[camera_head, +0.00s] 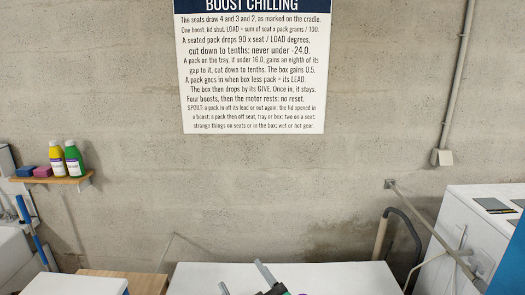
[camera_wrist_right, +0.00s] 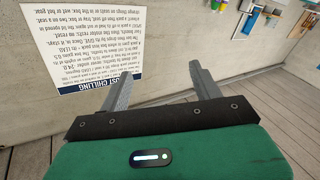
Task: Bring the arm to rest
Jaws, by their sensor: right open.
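My right gripper (camera_head: 243,277) shows at the bottom centre of the head view, in front of the white top, with its two grey fingers spread apart. In the right wrist view the gripper (camera_wrist_right: 160,74) is open, with nothing between its fingers. The dark palm bar and green housing lie behind the fingers. The rest of the right arm is mostly below the head view. My left gripper is not in view.
A white surface (camera_head: 340,277) spans the bottom centre. A printed sign (camera_head: 254,75) hangs on the concrete wall. A wooden shelf (camera_head: 62,185) with bottles is at left. A metal rail (camera_head: 430,231) and white cabinet (camera_head: 475,205) stand at right. The air before the wall looks clear.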

